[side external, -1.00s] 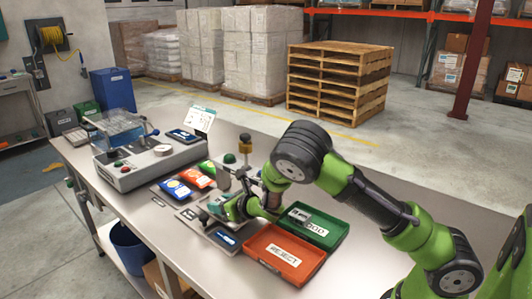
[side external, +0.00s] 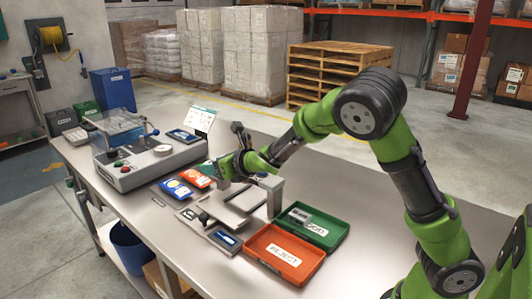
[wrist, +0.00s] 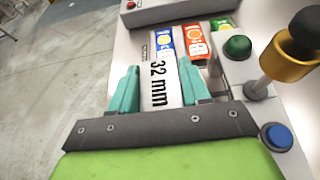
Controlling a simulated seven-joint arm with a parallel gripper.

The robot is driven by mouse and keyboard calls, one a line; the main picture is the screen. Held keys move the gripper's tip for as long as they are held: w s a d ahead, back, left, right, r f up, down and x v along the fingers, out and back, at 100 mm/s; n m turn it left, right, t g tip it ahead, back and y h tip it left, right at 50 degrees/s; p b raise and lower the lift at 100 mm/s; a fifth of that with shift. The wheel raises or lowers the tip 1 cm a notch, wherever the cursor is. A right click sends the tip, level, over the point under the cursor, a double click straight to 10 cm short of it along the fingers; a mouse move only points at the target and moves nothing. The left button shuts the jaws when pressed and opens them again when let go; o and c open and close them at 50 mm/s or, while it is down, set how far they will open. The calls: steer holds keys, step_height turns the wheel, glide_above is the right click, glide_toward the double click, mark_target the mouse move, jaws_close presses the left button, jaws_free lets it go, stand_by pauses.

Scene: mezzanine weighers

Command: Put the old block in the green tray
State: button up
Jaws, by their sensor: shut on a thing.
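My gripper (wrist: 158,88) is shut on a pale grey block (wrist: 160,92) marked "32 mm", with a teal finger on each side of it. In the side view my gripper (side external: 226,168) is above the far side of the grey fixture, and the block is hard to make out there. The green tray (side external: 334,242) is at the right on the table, with a label partly covered by a small grey block (side external: 300,215) lying inside it. Neither picture clearly shows which block is the old one.
The red tray (side external: 262,262), labelled "REJECT", lies in front of the green tray. The grey fixture (side external: 272,192) stands left of the trays. Blue (side external: 176,188) and orange (side external: 196,177) packets lie near my gripper. A machine (side external: 150,160) stands behind them, to the left.

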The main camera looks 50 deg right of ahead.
steer(key=s+r, duration=0.1)
steer(key=r, duration=0.5)
steer(key=s+a+r, duration=0.1)
steer(key=r, duration=0.2)
steer(key=shift+s+r, duration=0.35)
steer(key=shift+r, duration=0.05)
steer(key=s+d+r, duration=0.1)
steer(key=s+r, duration=0.2)
steer(key=r, duration=0.4)
steer(key=shift+s+d, duration=0.25)
steer(key=shift+d, duration=0.05)
steer(key=shift+a, duration=0.1)
